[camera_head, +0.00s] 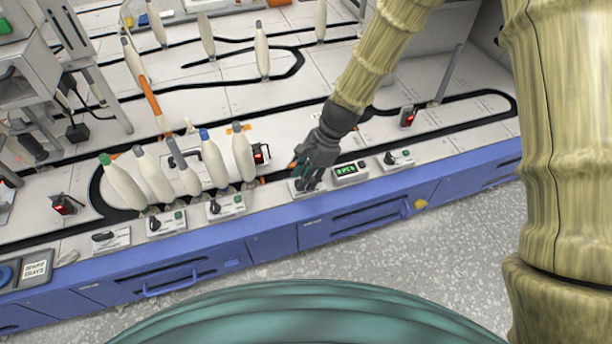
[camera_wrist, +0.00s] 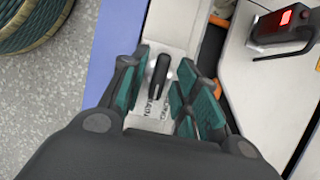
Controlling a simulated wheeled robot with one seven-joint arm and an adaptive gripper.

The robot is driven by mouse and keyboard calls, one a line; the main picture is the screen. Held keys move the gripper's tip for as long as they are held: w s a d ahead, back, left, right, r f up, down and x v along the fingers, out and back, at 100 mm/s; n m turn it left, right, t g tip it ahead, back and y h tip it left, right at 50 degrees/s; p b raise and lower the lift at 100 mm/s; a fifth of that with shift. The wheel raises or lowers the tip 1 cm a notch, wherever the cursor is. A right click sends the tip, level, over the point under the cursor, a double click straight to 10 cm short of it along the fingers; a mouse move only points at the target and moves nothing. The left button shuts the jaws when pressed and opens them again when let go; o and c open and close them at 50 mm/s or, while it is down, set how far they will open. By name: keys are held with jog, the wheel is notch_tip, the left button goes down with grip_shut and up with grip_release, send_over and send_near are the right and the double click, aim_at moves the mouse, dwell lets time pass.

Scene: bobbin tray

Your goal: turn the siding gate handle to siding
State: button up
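The gate handle (camera_wrist: 159,74) is a short black lever on a pale plate (camera_wrist: 176,28) at the front edge of the bench. In the wrist view it stands between the teal-padded fingers of my gripper (camera_wrist: 163,68), which are open on either side of it, with gaps showing. The handle lies roughly along the plate. Two printed labels lie beside its lower end, partly hidden and hard to read. In the head view my gripper (camera_head: 306,174) reaches down over the plate (camera_head: 309,190) and hides most of the handle.
A display box (camera_head: 350,172) with green digits and another switch plate (camera_head: 397,159) stand right of my gripper. Several pale bobbins (camera_head: 213,160) stand to the left, with further switch plates (camera_head: 227,207) before them. A black device with a red light (camera_wrist: 283,28) is close by.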

grip_shut()
jog(key=shift+r+n+p, duration=0.25)
jog(key=shift+n+p, duration=0.15)
jog(key=shift+p, duration=1.2)
jog(key=n+g+h+p, duration=0.1)
jog(key=n+p, duration=0.2)
jog(key=p, duration=0.2)
jog(key=shift+w+a, duration=0.1)
jog(key=n+g+h+p, duration=0.1)
jog(key=n+p, duration=0.3)
jog(key=p, duration=0.2)
jog(key=shift+w+a, duration=0.1)
jog(key=shift+w, duration=0.05)
jog(key=shift+w+a+f+n+g+h+p, duration=0.1)
jog(key=shift+n+g+h+p, duration=0.2)
jog(key=shift+n+p, duration=0.6)
jog(key=shift+a+f+n+g+h+p, duration=0.1)
jog(key=shift+n+h+p, duration=0.4)
jog(key=shift+n, duration=0.6)
